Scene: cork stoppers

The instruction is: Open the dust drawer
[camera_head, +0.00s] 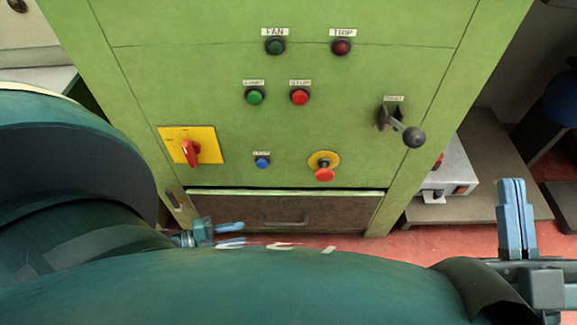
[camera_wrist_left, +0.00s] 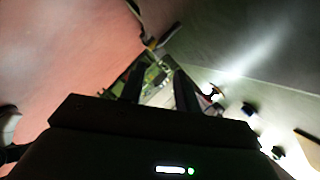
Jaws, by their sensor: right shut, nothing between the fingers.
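The dust drawer (camera_head: 240,206) is a dark brown front at the bottom of the green machine cabinet in the head view. Its bar handle (camera_head: 287,223) is at the middle of the front, and the drawer looks shut. My left gripper (camera_head: 231,234) is low in front of the drawer's left part, left of the handle and apart from it, with its blue fingers spread and empty. In the left wrist view its dark fingers (camera_wrist_left: 158,88) stand apart. My right gripper (camera_head: 512,215) is at the far right, pointing up, its blue fingers together and empty.
The green panel above the drawer carries several buttons, a red rotary switch (camera_head: 191,153) on a yellow plate, a red stop button (camera_head: 324,174) and a black-knobbed lever (camera_head: 413,136). A metal box (camera_head: 452,170) stands right of the cabinet. My teal arm covers the lower foreground.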

